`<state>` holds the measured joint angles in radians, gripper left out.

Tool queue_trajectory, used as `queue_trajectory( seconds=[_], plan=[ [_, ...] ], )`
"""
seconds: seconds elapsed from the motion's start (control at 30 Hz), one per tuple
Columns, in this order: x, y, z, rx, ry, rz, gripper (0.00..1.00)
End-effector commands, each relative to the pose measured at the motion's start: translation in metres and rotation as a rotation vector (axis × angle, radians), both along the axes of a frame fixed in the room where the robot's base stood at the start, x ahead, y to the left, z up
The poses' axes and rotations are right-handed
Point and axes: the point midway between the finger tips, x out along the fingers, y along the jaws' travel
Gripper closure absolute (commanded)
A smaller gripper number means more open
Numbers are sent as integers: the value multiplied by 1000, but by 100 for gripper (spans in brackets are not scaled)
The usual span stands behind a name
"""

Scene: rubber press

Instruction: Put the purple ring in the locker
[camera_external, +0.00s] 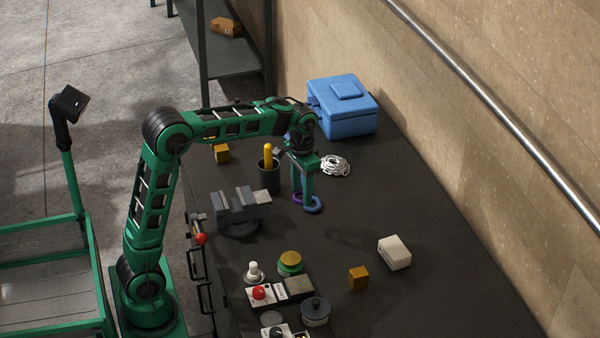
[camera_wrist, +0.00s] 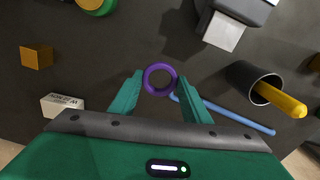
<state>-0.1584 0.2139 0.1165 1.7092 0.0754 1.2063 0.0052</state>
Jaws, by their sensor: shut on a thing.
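The purple ring (camera_wrist: 160,94) sits between the two green fingertips of my gripper (camera_wrist: 160,78) in the wrist view, with its hole facing the camera. My gripper (camera_external: 303,192) is shut on it, pointing down over the dark worktop. In the external view a bit of purple (camera_external: 297,198) shows at the fingertips; how far it is above the worktop is unclear. No locker can be identified for certain in either view.
A light-blue rod (camera_wrist: 235,117) lies close to the ring. A black cup (camera_external: 268,178) with a yellow-handled tool and a grey vise (camera_external: 240,207) stand left of my gripper. White coiled cord (camera_external: 335,166) and a blue lidded box (camera_external: 350,124) lie behind.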

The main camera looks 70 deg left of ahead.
Motion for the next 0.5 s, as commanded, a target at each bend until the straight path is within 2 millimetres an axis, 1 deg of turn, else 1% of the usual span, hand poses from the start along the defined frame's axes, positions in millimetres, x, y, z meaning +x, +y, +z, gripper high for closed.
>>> queue_trajectory(
  seconds=[0.5],
  plan=[
    [45, -83, -56, -1, 3, -4, 78]
  ],
)
